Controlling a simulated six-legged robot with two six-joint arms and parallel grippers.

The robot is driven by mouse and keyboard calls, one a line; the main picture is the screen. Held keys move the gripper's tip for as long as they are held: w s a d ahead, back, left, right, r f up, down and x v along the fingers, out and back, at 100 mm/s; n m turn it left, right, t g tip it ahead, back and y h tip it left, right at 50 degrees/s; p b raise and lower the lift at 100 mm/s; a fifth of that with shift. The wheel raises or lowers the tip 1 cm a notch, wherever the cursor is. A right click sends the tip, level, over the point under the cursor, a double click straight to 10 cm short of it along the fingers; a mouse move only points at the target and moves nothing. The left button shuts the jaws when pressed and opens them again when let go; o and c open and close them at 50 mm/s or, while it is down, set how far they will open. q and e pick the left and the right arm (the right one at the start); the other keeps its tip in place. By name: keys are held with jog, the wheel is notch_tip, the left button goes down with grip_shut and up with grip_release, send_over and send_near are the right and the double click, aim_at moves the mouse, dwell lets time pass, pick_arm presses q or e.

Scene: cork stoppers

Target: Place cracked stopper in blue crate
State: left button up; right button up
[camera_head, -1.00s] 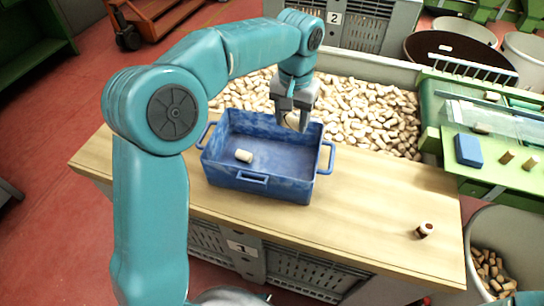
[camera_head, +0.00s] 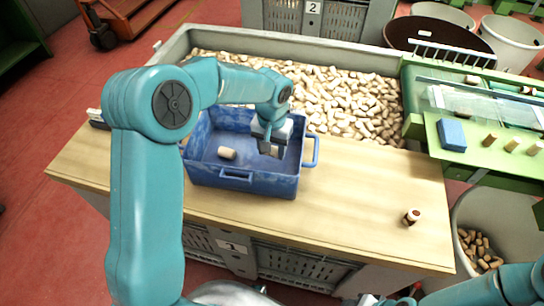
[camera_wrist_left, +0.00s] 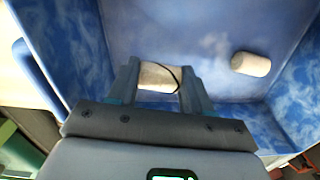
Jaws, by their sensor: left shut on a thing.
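The blue crate (camera_head: 240,182) stands on the wooden bench; its blue walls fill the left wrist view (camera_wrist_left: 75,45). My left gripper (camera_head: 268,150) is down inside the crate, at its right side. In the left wrist view its fingers (camera_wrist_left: 160,85) are shut on a pale cork stopper (camera_wrist_left: 158,77) with a dark curved crack line. Another cork stopper (camera_head: 227,153) lies on the crate floor, apart from the held one; it also shows in the left wrist view (camera_wrist_left: 250,64). My right arm shows at the lower right, but its jaws are not clear.
A large bin of loose corks (camera_head: 340,105) is behind the crate. A green sorting table (camera_head: 480,150) with a blue block (camera_head: 452,134) is at the right. The bench right of the crate is mostly clear.

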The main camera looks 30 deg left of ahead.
aim_at(272, 166)
pick_arm(q)
notch_tip(272, 166, down, 4)
jog(key=shift+w+f, duration=0.1)
jog(key=shift+f, duration=0.1)
jog(key=shift+f, duration=0.15)
jog(key=o, duration=1)
